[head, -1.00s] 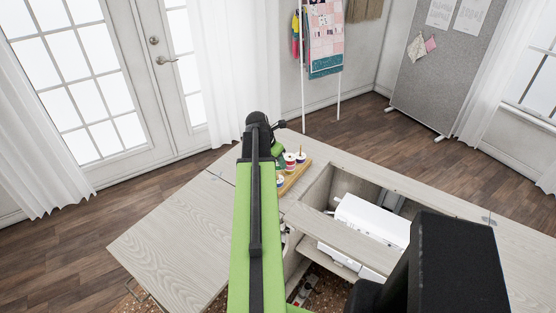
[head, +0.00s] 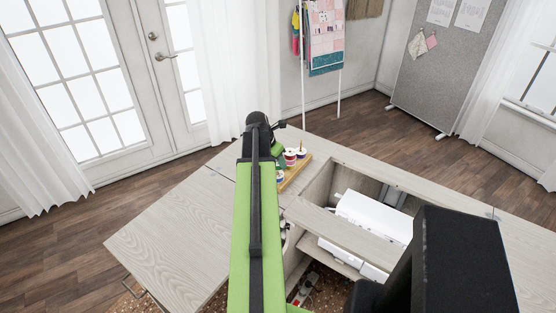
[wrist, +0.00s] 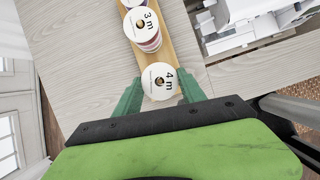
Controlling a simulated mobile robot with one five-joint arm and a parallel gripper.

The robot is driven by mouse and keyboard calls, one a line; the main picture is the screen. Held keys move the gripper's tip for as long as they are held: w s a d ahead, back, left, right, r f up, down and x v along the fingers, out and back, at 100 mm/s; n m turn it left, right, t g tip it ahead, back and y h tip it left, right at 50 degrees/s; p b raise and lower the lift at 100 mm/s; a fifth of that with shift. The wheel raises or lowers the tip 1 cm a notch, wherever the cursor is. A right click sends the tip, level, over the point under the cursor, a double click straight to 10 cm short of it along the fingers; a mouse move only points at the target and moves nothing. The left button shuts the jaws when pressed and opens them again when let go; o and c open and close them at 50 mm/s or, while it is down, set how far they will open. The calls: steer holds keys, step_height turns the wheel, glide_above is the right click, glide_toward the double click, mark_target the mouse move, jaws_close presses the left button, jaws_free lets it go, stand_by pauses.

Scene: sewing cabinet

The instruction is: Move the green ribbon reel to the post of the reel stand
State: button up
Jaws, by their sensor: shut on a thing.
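In the wrist view my gripper (wrist: 160,91) has its two green fingers shut on the sides of a ribbon reel marked "4 m" (wrist: 158,70). Its round white face points at the camera, and its ribbon colour is hidden. The reel stand is a long wooden board (wrist: 183,42) below and beyond it. A reel marked "3 m" (wrist: 141,19) with a purplish-red edge stands farther along the board. In the head view the board (head: 298,174) carries reels, including a red and white one (head: 290,158). Whether the held reel touches the stand is unclear.
The stand lies on the pale wooden cabinet top (head: 170,235). To its right is an open well with a white sewing machine (head: 373,217). The left leaf of the cabinet top is clear.

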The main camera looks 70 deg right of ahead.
steer(key=o, duration=1.4)
steer(key=p+v, duration=1.6)
steer(key=v, duration=0.1)
steer(key=shift+a, duration=0.2)
steer(key=shift+w+r, duration=0.1)
